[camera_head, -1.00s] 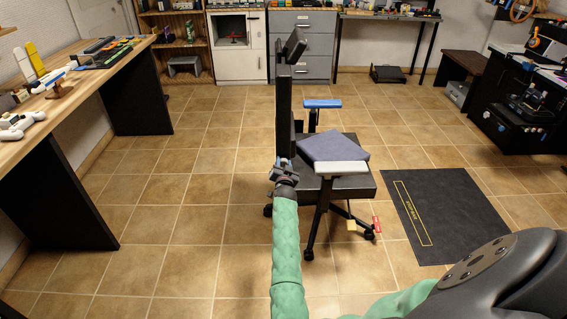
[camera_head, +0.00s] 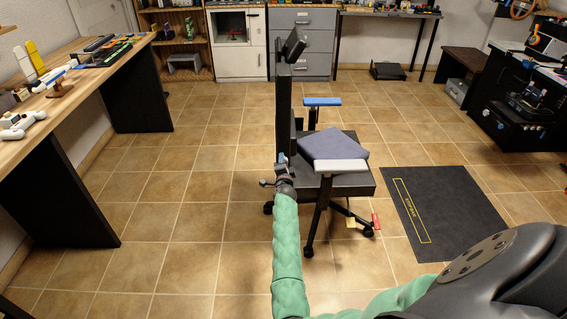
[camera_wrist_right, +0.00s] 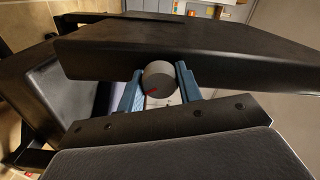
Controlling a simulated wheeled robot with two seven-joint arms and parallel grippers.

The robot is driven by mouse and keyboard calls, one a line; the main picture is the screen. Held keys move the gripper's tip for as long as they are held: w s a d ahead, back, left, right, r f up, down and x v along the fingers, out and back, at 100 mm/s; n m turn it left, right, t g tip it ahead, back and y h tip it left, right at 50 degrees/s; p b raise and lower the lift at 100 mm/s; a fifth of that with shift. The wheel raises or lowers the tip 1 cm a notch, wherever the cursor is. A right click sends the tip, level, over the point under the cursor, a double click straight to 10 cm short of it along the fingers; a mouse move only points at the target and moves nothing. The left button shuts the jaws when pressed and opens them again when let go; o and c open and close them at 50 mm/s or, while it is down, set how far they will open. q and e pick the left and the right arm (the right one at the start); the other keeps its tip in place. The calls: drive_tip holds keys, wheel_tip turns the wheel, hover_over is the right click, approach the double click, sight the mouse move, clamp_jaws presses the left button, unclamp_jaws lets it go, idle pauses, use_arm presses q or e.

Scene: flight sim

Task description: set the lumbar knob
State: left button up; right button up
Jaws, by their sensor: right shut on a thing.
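The office chair (camera_head: 283,105) stands side-on mid-floor, its tall, thin dark backrest upright. The round grey lumbar knob (camera_wrist_right: 159,74) with a small red mark shows in the right wrist view, beside the dark backrest panel (camera_wrist_right: 200,48). My right gripper (camera_head: 283,163) reaches the lower backrest at the chair's near side. Its two blue fingers are shut on the knob, one on each side. In the head view the knob is hidden by the gripper. My left gripper is not in view.
A blue-grey cushion (camera_head: 334,145) lies on the seat, next to the white-topped near armrest (camera_head: 340,166). A blue armrest (camera_head: 322,102) is on the far side. A dark mat (camera_head: 445,210) lies at right, a workbench (camera_head: 60,88) at left. The floor between bench and chair is clear.

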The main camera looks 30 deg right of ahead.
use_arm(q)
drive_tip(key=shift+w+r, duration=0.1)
use_arm(e)
drive_tip(key=shift+a+f+m, duration=0.1)
drive_tip(key=shift+f+m, duration=0.05)
drive_tip(key=shift+m, duration=0.15)
drive_tip(key=o, duration=1)
